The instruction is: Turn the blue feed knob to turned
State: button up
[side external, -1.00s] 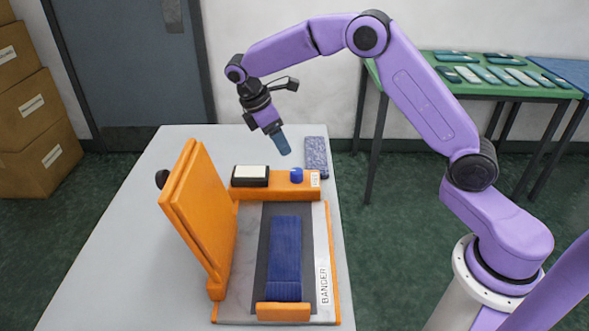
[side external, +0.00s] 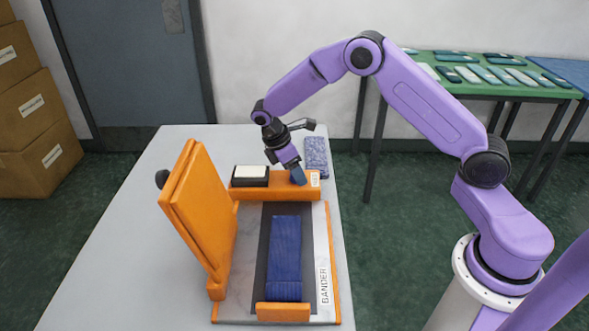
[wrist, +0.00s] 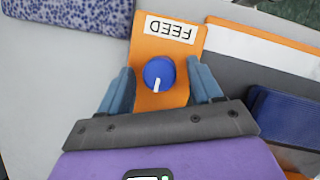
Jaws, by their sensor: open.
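The blue feed knob (wrist: 159,73) is round with a white pointer line. In the wrist view it sits on an orange block below a white label reading FEED (wrist: 169,29), and its line points down in the picture. My gripper (wrist: 162,82) is open, with one blue-grey finger on each side of the knob and a visible gap on both sides. In the side external view my gripper (side external: 298,179) is down at the right part of the orange block (side external: 258,193) and hides the knob there. I cannot tell the exact finger height.
The orange machine has a raised orange lid (side external: 195,215) at left and a folded blue knit piece (side external: 286,255) on its dark bed. A black box with a white top (side external: 250,172) stands left of my gripper. A patterned blue cloth (side external: 317,152) lies behind.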

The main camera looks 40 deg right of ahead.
jog(key=c, duration=1)
jog(key=shift+m, duration=0.4)
jog(key=m, duration=0.2)
jog(key=m+g, duration=0.1)
jog(key=shift+w+m+g+y, duration=0.1)
jog(key=shift+m+g+y, duration=0.2)
jog(key=shift+m+y, duration=0.1)
jog(key=m, duration=0.2)
jog(key=m+g+y, duration=0.1)
jog(key=m, duration=0.1)
jog(key=shift+w+d+m, duration=0.1)
jog(key=shift+d+m, duration=0.05)
jog(key=shift+m, duration=0.15)
jog(key=m+y, duration=0.2)
jog(key=m, duration=0.2)
jog(key=shift+d, duration=0.15)
jog(key=m+y, duration=0.1)
jog(key=m, duration=0.3)
jog(key=shift+m+y, duration=0.3)
jog(key=shift+y, duration=0.1)
jog(key=shift+d+m, duration=0.1)
jog(key=shift+m, duration=0.2)
